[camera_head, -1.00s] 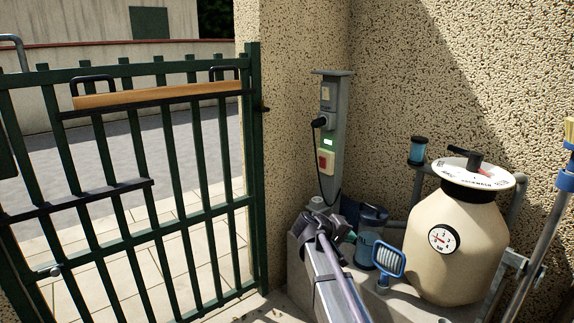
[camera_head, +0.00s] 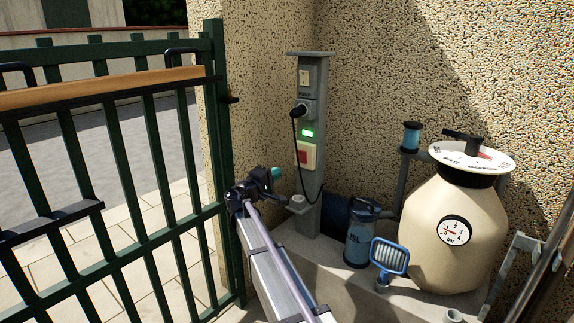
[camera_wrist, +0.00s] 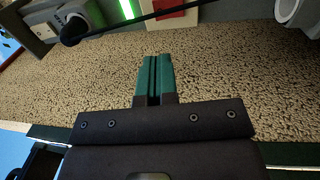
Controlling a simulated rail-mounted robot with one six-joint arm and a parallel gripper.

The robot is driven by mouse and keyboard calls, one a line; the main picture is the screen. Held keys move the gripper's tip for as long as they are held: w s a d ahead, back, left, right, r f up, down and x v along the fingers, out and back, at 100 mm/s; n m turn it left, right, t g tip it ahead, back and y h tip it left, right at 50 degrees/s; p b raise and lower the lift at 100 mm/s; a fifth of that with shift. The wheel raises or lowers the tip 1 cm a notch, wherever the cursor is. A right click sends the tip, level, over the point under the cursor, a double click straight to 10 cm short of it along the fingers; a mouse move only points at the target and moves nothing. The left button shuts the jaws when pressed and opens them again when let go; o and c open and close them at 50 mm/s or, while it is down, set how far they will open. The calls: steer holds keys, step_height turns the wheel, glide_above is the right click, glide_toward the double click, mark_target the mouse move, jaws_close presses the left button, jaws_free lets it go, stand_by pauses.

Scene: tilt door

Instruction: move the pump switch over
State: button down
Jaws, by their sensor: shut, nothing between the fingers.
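A grey post (camera_head: 312,205) stands against the pebbled wall in the head view. Near its top is a small cream switch (camera_head: 305,77) with dark lettering below it that I cannot read surely. Below are a black plug (camera_head: 298,112), a lit green display (camera_head: 307,133) and a red rocker in a cream frame (camera_head: 304,154). My gripper (camera_head: 277,173) is shut and empty, its teal fingertips just left of the post and below the red rocker. The wrist view shows the closed fingers (camera_wrist: 156,76), with the red rocker (camera_wrist: 172,14) and green display (camera_wrist: 128,8) at the top edge.
A black cable (camera_head: 296,160) hangs down the post's front, close to my fingers. A green barred gate (camera_head: 128,170) fills the left. A blue pump (camera_head: 358,240), a blue-framed lamp (camera_head: 388,256) and a beige tank (camera_head: 420,250) stand to the right.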

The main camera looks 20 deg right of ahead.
mark_target(301, 154)
steer(key=p+x, duration=0.1)
steer(key=x, duration=1.2)
steer(key=shift+w, duration=0.2)
steer(key=shift+d+p, duration=0.1)
steer(key=shift+p, duration=0.2)
steer(key=shift+w+p, duration=0.1)
steer(key=shift+p, duration=0.2)
steer(key=s+a+r+p, duration=0.1)
steer(key=s+a, duration=0.6)
steer(key=a, duration=0.5)
steer(key=shift+r+p, duration=0.35)
steer(key=shift+r, duration=0.05)
steer(key=shift+w, duration=0.1)
